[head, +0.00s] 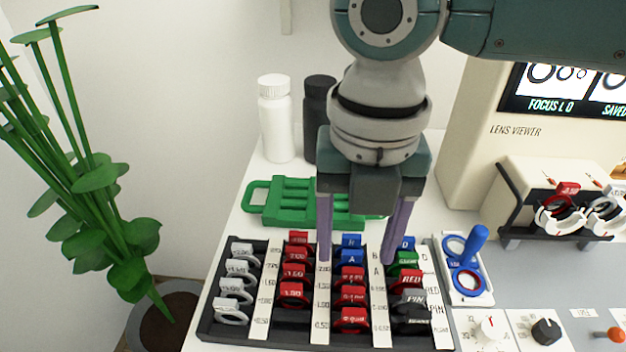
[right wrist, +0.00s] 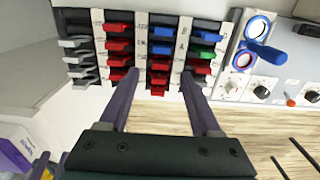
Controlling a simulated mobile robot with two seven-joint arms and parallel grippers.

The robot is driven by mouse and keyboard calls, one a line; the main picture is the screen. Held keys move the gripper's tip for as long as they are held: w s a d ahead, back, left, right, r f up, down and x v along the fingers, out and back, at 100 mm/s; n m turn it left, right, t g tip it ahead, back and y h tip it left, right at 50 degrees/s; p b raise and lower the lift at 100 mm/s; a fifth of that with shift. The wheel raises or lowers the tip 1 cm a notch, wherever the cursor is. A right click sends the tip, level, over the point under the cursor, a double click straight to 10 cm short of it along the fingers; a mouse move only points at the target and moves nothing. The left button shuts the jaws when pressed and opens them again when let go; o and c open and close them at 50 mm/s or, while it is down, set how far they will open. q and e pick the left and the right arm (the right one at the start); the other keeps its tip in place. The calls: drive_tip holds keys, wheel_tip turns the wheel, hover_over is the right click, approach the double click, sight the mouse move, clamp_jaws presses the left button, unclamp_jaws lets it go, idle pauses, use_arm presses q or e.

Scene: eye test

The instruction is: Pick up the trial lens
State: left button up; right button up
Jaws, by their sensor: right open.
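The trial lenses stand in columns in a black rack (head: 258,333). The leftmost column has grey-white tabs (head: 238,268), another red tabs (head: 294,272). The third column has blue tabs (head: 350,258) above red ones (head: 351,320). The right column mixes blue, green (head: 407,260), red, grey and black tabs. Several look alike, and I cannot tell which one the task means. My right gripper (head: 356,260) is open and points down over the third column, its fingers apart on either side. It also shows in the right wrist view (right wrist: 160,78), with nothing held.
A green tray (head: 283,195) lies behind the rack, with a white bottle (head: 276,125) and dark bottle (head: 318,100) beyond. A blue-ringed lens holder (head: 466,283) stands right of the rack. The lens viewer (head: 478,155) and lens frame (head: 560,215) are farther right. A plant (head: 100,240) stands left.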

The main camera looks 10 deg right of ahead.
sight(354, 270)
wheel_tip(354, 270, down, 4)
drive_tip(key=shift+r, duration=0.15)
clamp_jaws()
idle(0.5)
